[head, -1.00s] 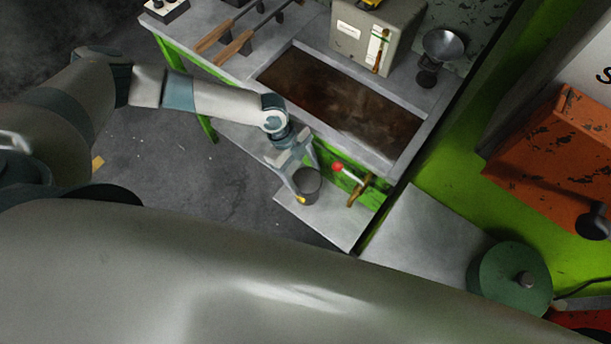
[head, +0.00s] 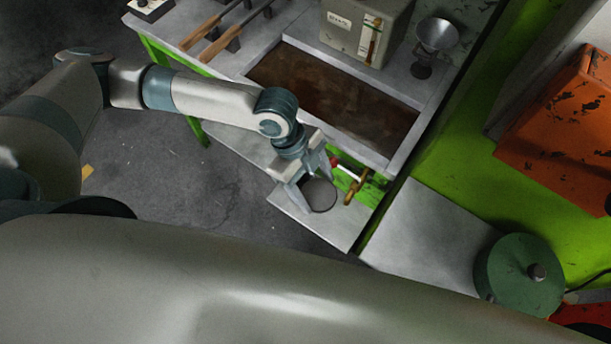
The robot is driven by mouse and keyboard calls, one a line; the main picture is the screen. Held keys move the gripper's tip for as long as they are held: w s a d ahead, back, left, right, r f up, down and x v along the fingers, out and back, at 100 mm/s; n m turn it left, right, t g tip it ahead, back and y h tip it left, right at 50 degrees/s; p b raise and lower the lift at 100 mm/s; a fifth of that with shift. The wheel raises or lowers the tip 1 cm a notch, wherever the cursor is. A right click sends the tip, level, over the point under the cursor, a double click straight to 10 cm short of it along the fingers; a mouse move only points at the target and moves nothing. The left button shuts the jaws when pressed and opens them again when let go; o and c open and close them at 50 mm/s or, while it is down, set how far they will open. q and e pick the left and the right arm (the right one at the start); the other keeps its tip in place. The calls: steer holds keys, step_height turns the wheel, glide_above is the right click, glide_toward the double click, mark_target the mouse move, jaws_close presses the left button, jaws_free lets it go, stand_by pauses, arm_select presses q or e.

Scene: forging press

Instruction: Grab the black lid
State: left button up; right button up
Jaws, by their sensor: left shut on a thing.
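A dark grey round piece, seen from above as a disc with a thin rim, fits the black lid (head: 320,196). It is at the end of my left gripper (head: 310,186), over the pale low shelf (head: 338,232) at the front of the green bench. The gripper points down at an angle and is shut on the lid; its fingers partly hide the lid's upper left edge. Whether the lid touches the shelf is unclear. My right gripper is not in view.
The bench has a brown-filled basin (head: 335,95), wooden-handled tools (head: 200,40), a grey box (head: 365,30) and a metal funnel (head: 437,38). A valve with a brass handle (head: 357,186) is close right of the gripper. A green drum (head: 519,275) stands at right.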

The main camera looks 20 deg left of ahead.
arm_select(q)
steer(key=shift+s+d+r, duration=0.75)
steer(key=shift+s+d, duration=0.1)
steer(key=shift+s, duration=0.05)
